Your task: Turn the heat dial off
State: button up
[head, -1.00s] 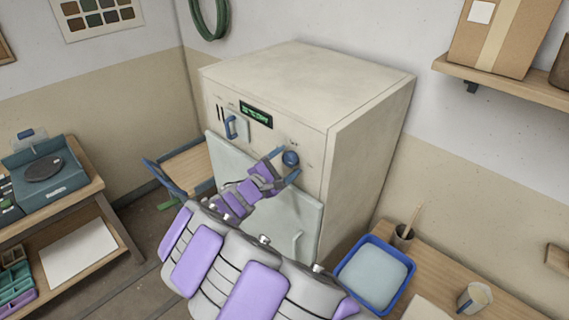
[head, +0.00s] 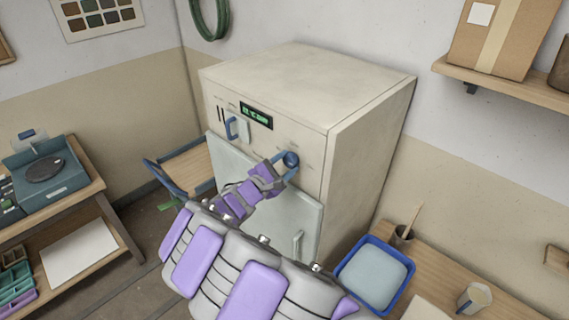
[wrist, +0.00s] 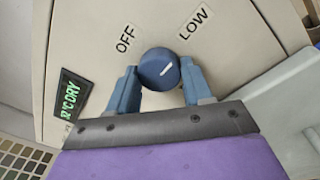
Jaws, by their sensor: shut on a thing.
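The heat dial (head: 291,159) is a round blue knob on the upper front panel of a cream cabinet (head: 300,85). The OFF label (wrist: 125,39) is up and left of the dial. My gripper (head: 282,165) is at the dial, and its blue fingers (wrist: 158,88) are on both sides of it, shut on it. The fingers cover part of the panel beside the dial.
A green-lit display (head: 257,115) and a blue handle (head: 237,128) are left of the dial. The cabinet's pale door (head: 225,160) is below. A blue tray (head: 375,272) is on the bench at lower right.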

jog(key=n+p, duration=0.1)
jog(key=p, duration=0.1)
jog(key=n+p, duration=0.1)
jog(key=p, duration=0.1)
jog(key=shift+r, duration=0.4)
jog(key=n+p, duration=0.3)
jog(key=shift+g, duration=0.3)
jog(key=n+p, duration=0.3)
jog(key=p, duration=0.1)
jog(key=shift+a, duration=0.1)
jog(key=n+p, duration=0.3)
jog(key=n, duration=0.2)
jog(key=shift+w+a+g, duration=0.1)
jog(key=shift+w+g, duration=0.05)
jog(key=shift+g, duration=0.15)
jog(key=shift+n+p, duration=0.95)
jog(key=shift+n, duration=0.75)
jog(key=shift+g, duration=0.3)
jog(key=shift+f, duration=0.1)
